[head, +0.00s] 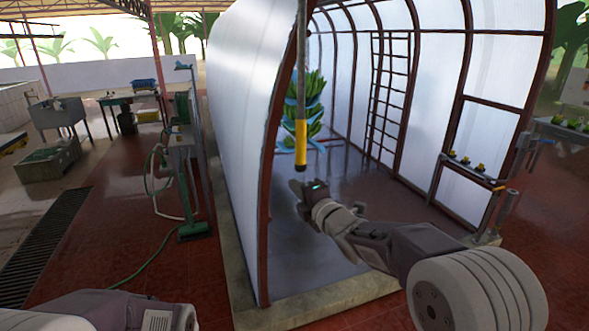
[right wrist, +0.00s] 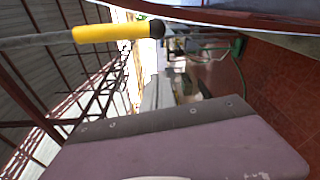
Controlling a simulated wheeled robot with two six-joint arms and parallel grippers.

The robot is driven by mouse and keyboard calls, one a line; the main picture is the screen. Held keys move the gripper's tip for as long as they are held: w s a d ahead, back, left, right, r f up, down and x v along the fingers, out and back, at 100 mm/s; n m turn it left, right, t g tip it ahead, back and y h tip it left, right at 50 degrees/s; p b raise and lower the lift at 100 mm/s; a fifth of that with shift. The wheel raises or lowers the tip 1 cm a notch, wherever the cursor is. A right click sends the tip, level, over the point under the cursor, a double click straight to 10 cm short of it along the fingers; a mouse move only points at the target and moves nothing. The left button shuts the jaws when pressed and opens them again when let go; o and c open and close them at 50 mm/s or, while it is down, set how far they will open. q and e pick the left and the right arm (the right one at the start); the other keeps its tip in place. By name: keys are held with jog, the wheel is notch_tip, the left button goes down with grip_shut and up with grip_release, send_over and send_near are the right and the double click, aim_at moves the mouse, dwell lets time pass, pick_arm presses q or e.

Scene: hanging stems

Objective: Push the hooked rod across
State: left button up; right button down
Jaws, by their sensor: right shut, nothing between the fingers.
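The hooked rod (head: 301,85) hangs upright in the head view, grey with a yellow grip and a black lower tip. Its upper end and hook are cut off by the top of the frame. In the right wrist view the rod's yellow grip (right wrist: 108,32) lies across the upper left, its black tip pointing right. My right gripper (head: 298,189) is shut and empty, just below the rod's black tip in the head view. I cannot tell whether they touch. Of my left arm only a link shows at the lower left; its gripper is out of view.
A white-walled tunnel (head: 237,90) with dark red ribs opens ahead, its near edge beside the rod. Green banana bunches (head: 312,105) hang inside. A shelf with small items (head: 470,172) stands at the right. The tunnel floor (head: 370,180) is mostly clear.

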jog(key=w+p, duration=0.8)
jog(key=w, duration=0.1)
jog(key=shift+w+a, duration=0.15)
jog(key=shift+w, duration=0.1)
